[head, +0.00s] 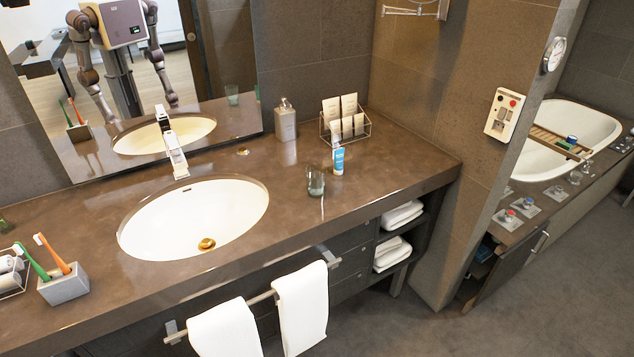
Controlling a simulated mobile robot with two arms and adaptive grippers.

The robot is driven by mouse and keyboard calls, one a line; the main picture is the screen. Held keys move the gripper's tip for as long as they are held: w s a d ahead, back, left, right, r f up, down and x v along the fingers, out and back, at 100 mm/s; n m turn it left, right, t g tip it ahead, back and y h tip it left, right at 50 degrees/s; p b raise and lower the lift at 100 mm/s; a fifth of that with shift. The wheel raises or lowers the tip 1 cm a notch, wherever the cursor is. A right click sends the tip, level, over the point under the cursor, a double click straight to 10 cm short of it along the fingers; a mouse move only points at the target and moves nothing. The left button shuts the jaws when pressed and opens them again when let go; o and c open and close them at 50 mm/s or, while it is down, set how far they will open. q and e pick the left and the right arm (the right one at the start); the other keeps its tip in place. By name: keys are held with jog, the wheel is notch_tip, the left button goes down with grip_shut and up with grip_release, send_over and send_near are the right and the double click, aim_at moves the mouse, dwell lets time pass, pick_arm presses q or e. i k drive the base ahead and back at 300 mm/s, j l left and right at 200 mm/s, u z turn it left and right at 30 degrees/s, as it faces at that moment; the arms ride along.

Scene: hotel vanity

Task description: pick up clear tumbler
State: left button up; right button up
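The clear tumbler (315,182) stands upright on the brown vanity counter (390,172), to the right of the sink. A blue and white tube (338,159) stands close behind it on its right. The tumbler looks empty, though its see-through wall makes this hard to tell. Neither of my grippers shows directly in the head view; my robot body appears only as a reflection in the mirror (215,45).
The sink (225,208) with its tap (172,150) lies left of the tumbler. A soap dispenser (285,120) and a wire rack of cards (345,118) stand behind. A toothbrush holder (63,286) is at front left. White towels (301,305) hang along the front edge.

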aim_at(316, 173)
jog(key=i+j+z, duration=0.15)
jog(key=j, duration=0.25)
jog(key=i+j+z, duration=0.2)
jog(key=j, duration=0.15)
jog(key=j+z, duration=0.15)
jog(key=j, duration=0.25)
